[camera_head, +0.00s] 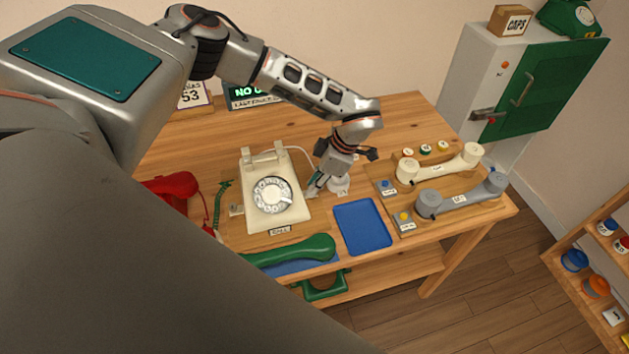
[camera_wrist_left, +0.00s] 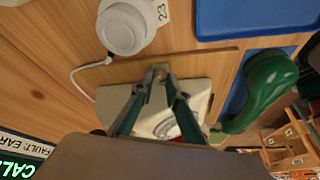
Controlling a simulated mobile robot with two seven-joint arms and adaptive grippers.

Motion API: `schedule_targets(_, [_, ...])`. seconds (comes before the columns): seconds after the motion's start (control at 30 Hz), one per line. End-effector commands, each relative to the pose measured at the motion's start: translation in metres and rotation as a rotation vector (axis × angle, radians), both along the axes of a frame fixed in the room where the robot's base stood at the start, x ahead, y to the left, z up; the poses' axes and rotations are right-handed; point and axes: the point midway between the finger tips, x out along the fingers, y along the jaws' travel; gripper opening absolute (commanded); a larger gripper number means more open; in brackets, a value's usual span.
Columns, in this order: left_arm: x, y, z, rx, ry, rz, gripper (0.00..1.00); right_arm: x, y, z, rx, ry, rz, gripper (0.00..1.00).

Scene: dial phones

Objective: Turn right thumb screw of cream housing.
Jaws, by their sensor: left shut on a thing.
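The cream housing (camera_head: 289,212) of the dial phone sits on the wooden bench, with its round dial facing up. It also shows upside down in the wrist view (camera_wrist_left: 196,92). My left gripper (camera_head: 314,190) is at the right side of the housing. In the wrist view its fingertips (camera_wrist_left: 159,75) close on the right thumb screw (camera_wrist_left: 159,72), a small piece mostly hidden between them. The left thumb screw (camera_head: 236,209) shows at the opposite side of the housing. My right gripper is out of view.
A white round knob-like part (camera_head: 339,185) with a cord stands close by the gripper, also in the wrist view (camera_wrist_left: 126,27). A blue tray (camera_head: 362,226) is empty. A green handset (camera_head: 295,250) lies in front. Cream and grey handsets rest on the board at right.

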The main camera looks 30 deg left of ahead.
Motion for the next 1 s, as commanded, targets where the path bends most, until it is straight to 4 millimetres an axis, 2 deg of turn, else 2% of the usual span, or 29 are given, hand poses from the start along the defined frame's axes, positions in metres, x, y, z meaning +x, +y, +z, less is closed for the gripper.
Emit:
schedule_targets(0.3, [-0.0001,-0.0003,0.0002,0.001,-0.001,-0.077,0.0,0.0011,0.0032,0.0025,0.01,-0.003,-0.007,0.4])
schedule_targets(0.7, [-0.0001,-0.0004,0.0002,0.0,-0.001,-0.082,0.0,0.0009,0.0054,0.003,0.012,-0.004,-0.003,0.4])
schedule_targets(0.73, [-0.0001,-0.0004,0.0002,0.0,-0.001,-0.082,0.22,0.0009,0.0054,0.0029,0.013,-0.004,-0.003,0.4])
schedule_targets(0.77, [-0.0001,-0.0004,0.0002,0.0,-0.001,-0.082,0.3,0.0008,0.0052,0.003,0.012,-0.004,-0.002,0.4])
schedule_targets(1.0, [-0.0006,-0.0003,-0.0001,0.0,0.0,-0.08,0.32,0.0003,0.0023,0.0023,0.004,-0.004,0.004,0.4])
